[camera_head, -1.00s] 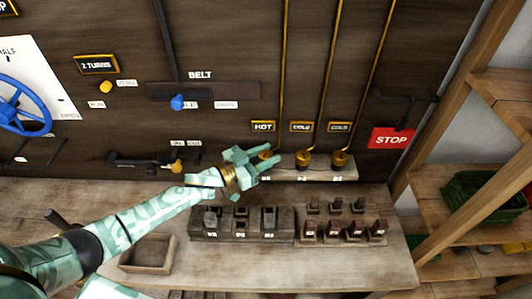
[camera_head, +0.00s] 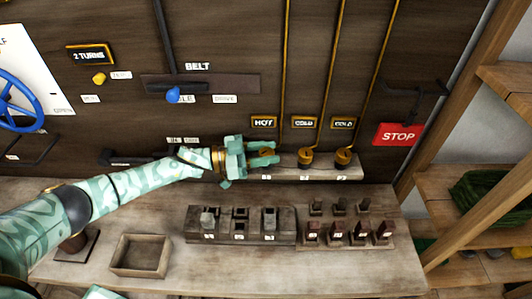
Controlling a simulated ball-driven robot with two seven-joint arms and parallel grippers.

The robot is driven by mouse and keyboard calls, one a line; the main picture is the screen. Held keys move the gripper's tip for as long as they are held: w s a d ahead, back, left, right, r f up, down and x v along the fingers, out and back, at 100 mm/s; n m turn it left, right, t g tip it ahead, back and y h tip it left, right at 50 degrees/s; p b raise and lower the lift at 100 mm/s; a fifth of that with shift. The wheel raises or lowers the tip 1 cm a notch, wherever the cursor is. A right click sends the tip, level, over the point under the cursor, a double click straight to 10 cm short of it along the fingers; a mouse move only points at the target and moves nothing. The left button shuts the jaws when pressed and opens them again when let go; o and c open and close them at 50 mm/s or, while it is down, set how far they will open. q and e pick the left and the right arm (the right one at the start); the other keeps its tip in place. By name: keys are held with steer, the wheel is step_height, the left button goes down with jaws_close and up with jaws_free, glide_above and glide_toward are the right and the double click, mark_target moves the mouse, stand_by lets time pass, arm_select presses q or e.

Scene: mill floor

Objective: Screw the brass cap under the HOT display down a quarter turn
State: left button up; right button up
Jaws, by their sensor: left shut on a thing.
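The HOT display (camera_head: 264,122) is on the dark wall above the leftmost of three brass caps. That brass cap (camera_head: 266,153) sits on a pale ledge, mostly hidden by my left gripper. My left gripper (camera_head: 268,154) reaches in from the left, its fingers shut on this cap from either side. My right gripper is not in view.
A red STOP sign (camera_head: 397,135) hangs to the right. Below, the bench carries a dark block with several pegs (camera_head: 240,225), a rack of small dark pieces (camera_head: 347,232) and an empty wooden tray (camera_head: 140,256). A blue wheel (camera_head: 20,105) is at far left.

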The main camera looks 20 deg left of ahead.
arm_select(q)
steer(key=o, duration=1)
steer(key=shift+c, duration=0.2)
steer(key=shift+r, duration=0.1)
steer(key=shift+r, duration=0.4)
steer(key=s+d+r+p, duration=0.4)
steer(key=s+r+p, duration=0.1)
steer(key=s+r, duration=0.7)
steer(key=shift+s, duration=0.7)
steer(key=shift+o, duration=0.2)
